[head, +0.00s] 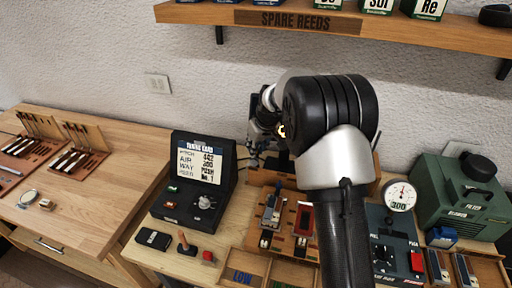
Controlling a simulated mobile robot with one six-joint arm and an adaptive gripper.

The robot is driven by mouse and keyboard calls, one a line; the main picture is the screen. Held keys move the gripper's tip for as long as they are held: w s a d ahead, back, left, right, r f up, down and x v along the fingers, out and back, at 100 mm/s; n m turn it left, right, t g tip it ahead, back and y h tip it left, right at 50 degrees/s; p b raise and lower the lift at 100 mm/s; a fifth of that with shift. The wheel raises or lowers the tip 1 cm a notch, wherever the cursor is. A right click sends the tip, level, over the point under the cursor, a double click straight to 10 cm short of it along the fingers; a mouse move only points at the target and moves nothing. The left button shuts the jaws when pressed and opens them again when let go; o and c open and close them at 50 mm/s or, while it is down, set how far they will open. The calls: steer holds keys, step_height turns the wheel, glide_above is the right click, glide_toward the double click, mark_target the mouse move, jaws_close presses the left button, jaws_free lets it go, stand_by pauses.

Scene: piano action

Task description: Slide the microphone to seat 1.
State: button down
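My gripper (258,148) hangs over the back of the workbench, right of the tuning box. My own arm covers part of it, and its fingers are too small and dark to tell open from shut. I cannot pick out the microphone; it may be hidden behind my arm or gripper. I cannot make out which place is seat 1. A wooden rack (255,238) below my gripper holds a reed-like piece with a blue-grey body (272,210) and a dark red one (303,219). The tuning card (200,163) stands in the open black box (177,208).
A green blower unit (452,197) and a blue box with a round gauge (399,196) stand at the right. A small lever (185,244) and black device (153,239) lie in front of the tuning box. A shelf (410,30) overhangs the bench. The left bench (115,205) has clear room.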

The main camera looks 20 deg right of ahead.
steer(key=s+d+b, duration=0.2)
steer(key=s+d, duration=0.3)
steer(key=d, duration=0.4)
steer(key=shift+b, duration=0.35)
steer(key=shift+s, duration=0.1)
steer(key=c, duration=1.7)
jaws_free()
steer(key=v, duration=1.2)
steer(key=shift+s, duration=0.1)
